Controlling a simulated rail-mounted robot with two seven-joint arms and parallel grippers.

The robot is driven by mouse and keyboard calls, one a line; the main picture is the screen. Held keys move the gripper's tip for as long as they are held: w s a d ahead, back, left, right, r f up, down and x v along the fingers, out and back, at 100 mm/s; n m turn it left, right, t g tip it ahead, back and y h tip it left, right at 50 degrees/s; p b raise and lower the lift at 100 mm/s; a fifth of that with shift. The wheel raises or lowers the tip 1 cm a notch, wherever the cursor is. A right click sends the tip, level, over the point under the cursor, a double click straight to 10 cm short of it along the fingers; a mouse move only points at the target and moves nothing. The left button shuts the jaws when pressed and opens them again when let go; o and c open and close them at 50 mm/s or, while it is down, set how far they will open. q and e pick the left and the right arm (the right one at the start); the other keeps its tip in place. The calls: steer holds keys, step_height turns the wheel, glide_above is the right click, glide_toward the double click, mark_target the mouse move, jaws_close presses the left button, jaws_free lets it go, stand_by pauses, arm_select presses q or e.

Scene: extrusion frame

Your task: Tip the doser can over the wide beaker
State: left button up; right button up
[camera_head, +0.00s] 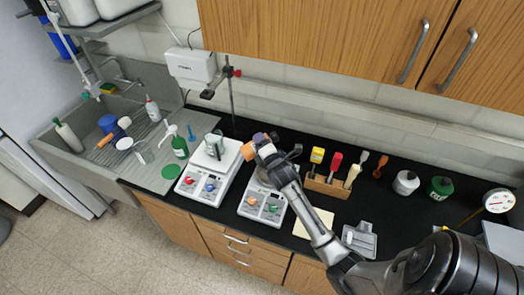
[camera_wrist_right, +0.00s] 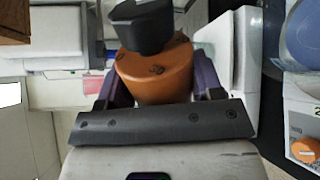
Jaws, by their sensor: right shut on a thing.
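My right gripper (camera_head: 262,141) is shut on the orange-brown doser can (camera_head: 250,151), above the bench between the two balances. In the right wrist view the doser can (camera_wrist_right: 155,72) sits between the purple fingers (camera_wrist_right: 207,78), with a black spout-like top (camera_wrist_right: 140,25). A clear glass beaker (camera_head: 213,144) stands on the left balance (camera_head: 211,170), just left of the can. The can and beaker look close but apart. Whether this is the wide beaker I cannot tell for sure; another clear vessel (camera_head: 143,152) stands on the drainboard. My left gripper is not in view.
The right balance (camera_head: 264,205) stands under my right arm. A clamp stand (camera_head: 231,105) rises behind. A wooden rack (camera_head: 328,187) with coloured-handled tools is at the right. The sink (camera_head: 62,160) is far left.

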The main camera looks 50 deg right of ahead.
mark_target(272, 135)
steer(key=d+r+n+p, duration=0.1)
steer(key=n+p, duration=0.1)
steer(key=n, duration=0.1)
steer(key=s+d+r+n+h+p, duration=0.1)
steer(key=r+n+p, duration=0.1)
steer(key=n, duration=0.1)
steer(key=s+d+r+n+h+p, duration=0.1)
steer(key=r+n+p, duration=0.1)
steer(key=n+p, duration=0.1)
steer(key=shift+d, duration=0.2)
steer(key=n+p, duration=0.1)
steer(key=s+d+r+n, duration=0.1)
steer(key=n, duration=0.1)
steer(key=shift+d+r+n+h+p, duration=0.1)
steer(key=shift+d+n+h+p, duration=0.2)
steer(key=shift+p, duration=0.1)
steer(key=shift+d+n, duration=0.15)
steer(key=shift+n, duration=0.25)
